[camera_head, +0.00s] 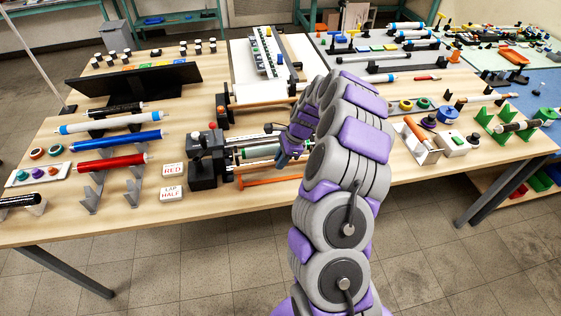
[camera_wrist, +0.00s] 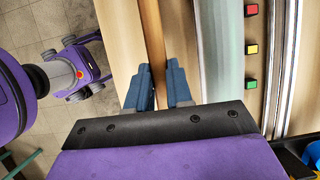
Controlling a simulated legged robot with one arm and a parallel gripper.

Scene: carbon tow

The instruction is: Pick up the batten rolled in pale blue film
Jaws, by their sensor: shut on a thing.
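My gripper (camera_wrist: 160,75) has its blue fingers around a narrow brown bar (camera_wrist: 151,30) and is shut on it. In the head view my gripper (camera_head: 283,158) is low at the front of the black clamping fixture (camera_head: 204,171), partly hidden by my arm. An orange-brown bar (camera_head: 268,181) lies there along the table front. A pale green-blue roll (camera_head: 262,151) sits in the fixture; it also shows in the wrist view (camera_wrist: 226,50), right of and apart from my fingers. A pale roll with a blue end (camera_head: 110,122) lies on the left rack. I cannot tell which roll is the film-wrapped batten.
A blue roll (camera_head: 115,139) and a red roll (camera_head: 112,163) lie on grey stands at left. Two label cards (camera_head: 172,169) stand left of the fixture. Red, yellow and green blocks (camera_wrist: 251,48) line the wrist view's right. A white holder (camera_head: 421,145) stands right of my arm.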

